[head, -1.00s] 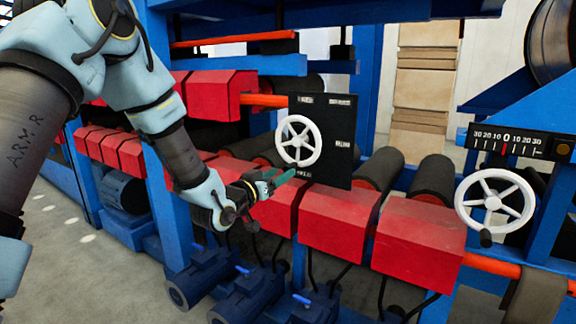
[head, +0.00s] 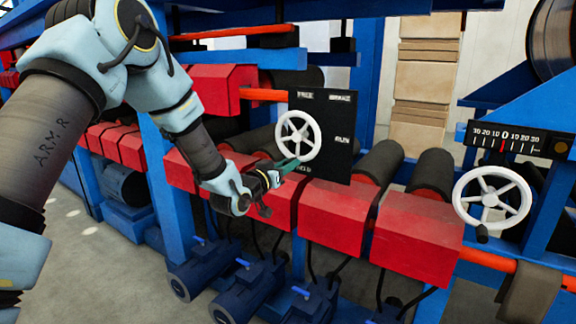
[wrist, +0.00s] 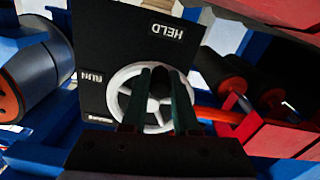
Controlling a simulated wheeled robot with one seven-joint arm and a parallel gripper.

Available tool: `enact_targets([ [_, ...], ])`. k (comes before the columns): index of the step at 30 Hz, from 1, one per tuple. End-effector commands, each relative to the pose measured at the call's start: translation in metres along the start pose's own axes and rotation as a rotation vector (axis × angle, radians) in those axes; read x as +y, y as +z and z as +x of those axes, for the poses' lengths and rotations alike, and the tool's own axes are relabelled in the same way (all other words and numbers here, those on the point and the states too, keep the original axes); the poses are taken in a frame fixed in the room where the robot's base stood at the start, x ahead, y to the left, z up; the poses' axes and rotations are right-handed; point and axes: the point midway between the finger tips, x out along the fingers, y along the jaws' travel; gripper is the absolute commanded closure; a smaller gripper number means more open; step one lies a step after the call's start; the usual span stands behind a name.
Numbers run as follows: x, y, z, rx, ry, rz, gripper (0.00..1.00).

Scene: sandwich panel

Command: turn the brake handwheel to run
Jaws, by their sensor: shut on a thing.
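The white brake handwheel (head: 297,121) is mounted on a black plate (head: 338,110) marked FREE and BRAKE along the top, RUN at the right and HELD at the bottom. My gripper (head: 290,165) reaches its lower left rim from the front left. In the wrist view the plate (wrist: 100,45) appears upside down, with HELD at the top and RUN at the left. There my green-sided fingers (wrist: 163,105) stand before the handwheel (wrist: 128,75), closed around a dark grip on it. The fingers hide part of the rim and hub.
A second white handwheel (head: 492,196) with a dark knob stands at the right, under a numbered scale (head: 515,139). Red covers (head: 335,222) and dark rollers (head: 378,160) lie below and beside the plate. Blue motors (head: 250,290) stand on the floor below my gripper.

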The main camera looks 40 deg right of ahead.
Motion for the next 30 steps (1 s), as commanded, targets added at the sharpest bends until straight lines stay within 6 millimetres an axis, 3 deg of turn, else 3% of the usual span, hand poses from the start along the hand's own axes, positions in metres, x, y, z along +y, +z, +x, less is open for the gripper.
enact_targets([
  [6, 0.0, -0.0001, -0.0001, 0.0, 0.0, 0.0, 1.0],
  [30, -0.0002, -0.0001, -0.0002, 0.0, -0.001, 0.0, 1.0],
])
